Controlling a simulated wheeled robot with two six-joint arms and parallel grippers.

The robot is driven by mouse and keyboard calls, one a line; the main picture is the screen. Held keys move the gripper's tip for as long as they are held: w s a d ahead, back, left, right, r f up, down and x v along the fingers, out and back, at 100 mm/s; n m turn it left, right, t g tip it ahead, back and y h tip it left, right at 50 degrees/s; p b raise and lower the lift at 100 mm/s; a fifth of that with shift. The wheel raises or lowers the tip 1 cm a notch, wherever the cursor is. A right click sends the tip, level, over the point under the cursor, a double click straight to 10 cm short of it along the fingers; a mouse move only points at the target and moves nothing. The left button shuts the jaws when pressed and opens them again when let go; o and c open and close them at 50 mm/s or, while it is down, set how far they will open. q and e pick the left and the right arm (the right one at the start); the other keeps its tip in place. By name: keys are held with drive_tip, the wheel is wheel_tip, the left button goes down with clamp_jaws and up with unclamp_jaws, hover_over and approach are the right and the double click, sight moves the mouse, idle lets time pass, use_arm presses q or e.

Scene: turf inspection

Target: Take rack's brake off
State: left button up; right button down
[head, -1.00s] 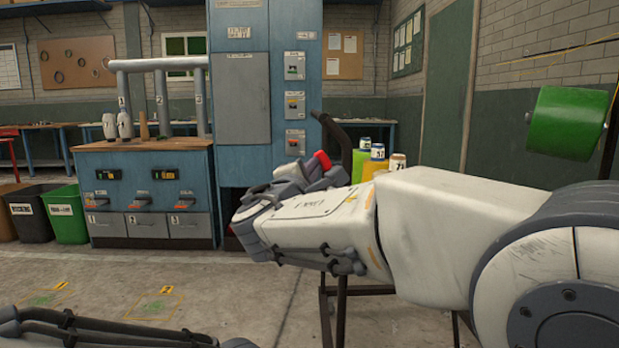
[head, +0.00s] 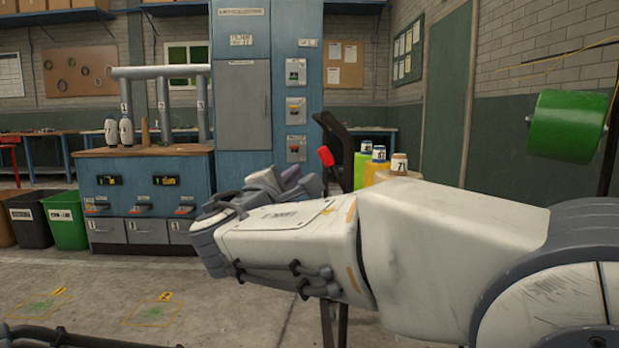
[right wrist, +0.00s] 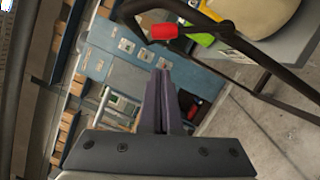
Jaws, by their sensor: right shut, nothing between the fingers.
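The brake's red-tipped handle (head: 326,156) stands on the dark rack frame (head: 339,143) and tilts up to the left. The red grip also shows in the right wrist view (right wrist: 163,31), beyond the fingertips. My right gripper (head: 291,174) is just left of and below the red grip in the head view. Its purple fingers are together and empty in the right wrist view (right wrist: 160,75), apart from the grip. My arm hides the lower part of the rack. My left gripper is out of sight.
A green roll (head: 566,125) hangs at the right. A blue cabinet (head: 242,100) and a blue drawer bench (head: 145,165) stand behind.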

drive_tip(key=b+v, duration=0.2)
drive_tip(key=v, duration=0.6)
drive_tip(key=shift+d, duration=0.3)
